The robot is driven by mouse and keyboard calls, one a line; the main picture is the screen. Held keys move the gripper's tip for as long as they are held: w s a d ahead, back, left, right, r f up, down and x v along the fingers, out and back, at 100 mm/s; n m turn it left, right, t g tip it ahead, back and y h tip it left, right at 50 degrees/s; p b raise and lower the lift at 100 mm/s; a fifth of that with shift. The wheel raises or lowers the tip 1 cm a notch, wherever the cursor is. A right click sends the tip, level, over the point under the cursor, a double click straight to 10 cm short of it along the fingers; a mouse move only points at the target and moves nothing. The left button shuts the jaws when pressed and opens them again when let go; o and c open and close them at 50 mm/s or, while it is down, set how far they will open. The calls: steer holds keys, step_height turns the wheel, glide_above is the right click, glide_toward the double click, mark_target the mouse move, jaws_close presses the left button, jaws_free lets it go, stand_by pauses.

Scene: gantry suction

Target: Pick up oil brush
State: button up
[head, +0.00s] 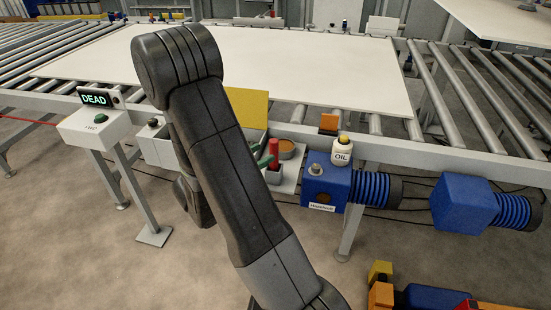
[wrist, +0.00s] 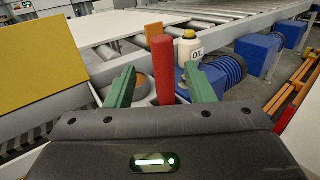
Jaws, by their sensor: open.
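A thick red upright handle (head: 274,148), which I take to be the oil brush, stands in a small grey tray (head: 288,186) under the conveyor edge. Its lower end and any bristles are hidden. In the wrist view the red handle (wrist: 162,72) rises between the two green fingers of my gripper (wrist: 160,90). The fingers are spread, with a visible gap on each side of the handle. In the head view my arm hides most of the gripper, and only the green fingers (head: 264,160) show beside the handle.
A white oil bottle (head: 341,154) with a yellow cap stands on a blue motor housing (head: 328,185) just right of the tray. A yellow panel (head: 247,107) stands upright to the left. Conveyor rails (head: 440,155) run behind.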

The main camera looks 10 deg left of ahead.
mark_target(270, 149)
steer(key=shift+p+x, duration=0.3)
steer(key=shift+x, duration=2.4)
steer(key=shift+s+d+r, duration=0.15)
steer(key=c, duration=1.1)
steer(key=shift+o, duration=0.2)
steer(key=shift+r, duration=0.1)
